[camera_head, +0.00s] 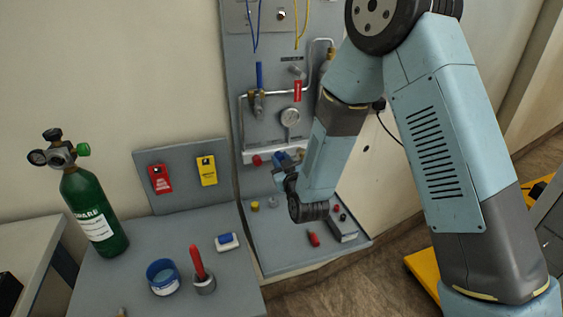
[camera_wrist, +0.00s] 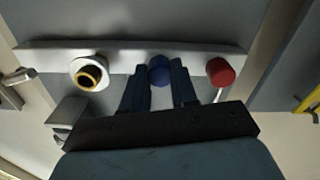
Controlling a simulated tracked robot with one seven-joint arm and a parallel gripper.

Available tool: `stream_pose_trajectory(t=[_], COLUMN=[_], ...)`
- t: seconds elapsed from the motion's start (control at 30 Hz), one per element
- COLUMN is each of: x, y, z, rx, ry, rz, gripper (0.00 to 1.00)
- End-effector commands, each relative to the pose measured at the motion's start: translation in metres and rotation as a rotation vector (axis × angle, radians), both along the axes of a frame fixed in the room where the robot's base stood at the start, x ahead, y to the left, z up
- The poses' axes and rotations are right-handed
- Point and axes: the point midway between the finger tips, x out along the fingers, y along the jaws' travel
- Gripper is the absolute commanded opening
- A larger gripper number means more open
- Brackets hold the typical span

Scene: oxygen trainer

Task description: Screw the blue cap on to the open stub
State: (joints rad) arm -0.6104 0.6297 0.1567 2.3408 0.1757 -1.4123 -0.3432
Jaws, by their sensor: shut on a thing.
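My gripper (camera_wrist: 159,84) has its two dark fingers on either side of the blue cap (camera_wrist: 159,69) in the wrist view and is shut on it. The cap lies in front of the white rail (camera_wrist: 120,57); I cannot tell whether it touches the rail. The open stub (camera_wrist: 90,73), a white ring with a brass bore, is on the rail to the left of the cap, apart from it.
A red cap (camera_wrist: 221,71) sits on the rail right of my gripper in the wrist view. Pipes and a gauge (camera_head: 290,117) are above the rail.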

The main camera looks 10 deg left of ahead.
Motion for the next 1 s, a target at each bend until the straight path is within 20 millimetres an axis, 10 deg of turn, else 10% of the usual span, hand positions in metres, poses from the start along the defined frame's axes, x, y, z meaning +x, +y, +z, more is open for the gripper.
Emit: stream_pose_trajectory(t=[1.0], x=[0.003], y=[-0.0037], z=[-0.0004], rx=[0.296], ry=[0.185], rz=[-0.008], gripper=[0.0])
